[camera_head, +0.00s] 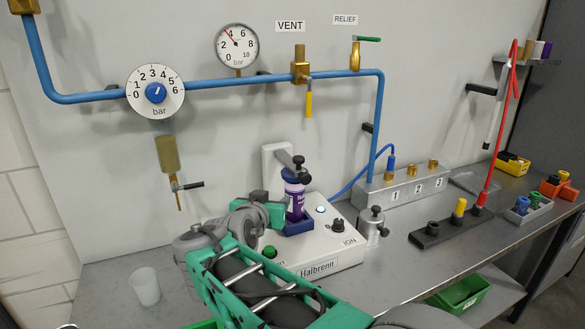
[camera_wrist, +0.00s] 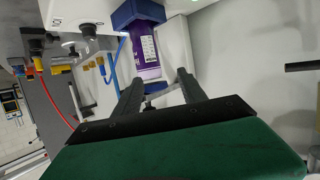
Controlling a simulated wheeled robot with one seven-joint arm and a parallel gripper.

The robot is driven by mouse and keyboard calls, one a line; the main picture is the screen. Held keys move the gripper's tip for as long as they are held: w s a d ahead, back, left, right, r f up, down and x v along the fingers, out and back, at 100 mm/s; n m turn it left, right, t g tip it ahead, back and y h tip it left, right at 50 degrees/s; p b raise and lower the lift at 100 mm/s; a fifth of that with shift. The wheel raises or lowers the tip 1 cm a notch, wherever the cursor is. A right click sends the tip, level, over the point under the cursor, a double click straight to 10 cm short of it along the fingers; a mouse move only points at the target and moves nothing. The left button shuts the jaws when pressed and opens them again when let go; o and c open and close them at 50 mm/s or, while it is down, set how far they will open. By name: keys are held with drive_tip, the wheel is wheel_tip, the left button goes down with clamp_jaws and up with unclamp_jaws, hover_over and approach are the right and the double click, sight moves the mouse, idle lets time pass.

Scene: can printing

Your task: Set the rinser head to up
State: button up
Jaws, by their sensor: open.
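The rinser head (camera_head: 291,163) is a grey arm with black knobs on the white Halbrenn machine (camera_head: 318,259). It sits low, right at the top of a purple can (camera_head: 295,196); I cannot tell whether they touch. The can stands upright in a blue holder (camera_head: 299,225). My gripper (camera_wrist: 159,78) is open. In the wrist view, which is upside down, its dark fingers reach toward the head end of the purple can (camera_wrist: 144,55), with dark head parts (camera_wrist: 156,88) showing between them. In the head view the green gripper body is left of the can, and its fingertips are hidden.
A clear cup (camera_head: 145,286) stands at the bench's left. A grey metal cylinder (camera_head: 372,227) stands right of the machine, before a valve block (camera_head: 402,184). A black stand (camera_head: 447,230) with a red hose is farther right. Blue pipework (camera_head: 220,83) with gauges runs along the wall.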

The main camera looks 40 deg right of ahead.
sight(297, 161)
drive_tip(key=d+r+h, duration=0.1)
drive_tip(key=r, duration=0.1)
drive_tip(key=d+r+m+h, duration=0.1)
drive_tip(key=d+r+h, duration=0.1)
drive_tip(key=d+r+m+h, duration=0.1)
drive_tip(key=d+r, duration=0.1)
drive_tip(key=r, duration=0.1)
drive_tip(key=shift+s+r, duration=0.1)
drive_tip(key=shift+s, duration=0.2)
drive_tip(key=p+x, duration=0.2)
drive_tip(key=x, duration=0.4)
drive_tip(key=shift+w+d, duration=0.2)
drive_tip(key=shift+d, duration=0.2)
clamp_jaws()
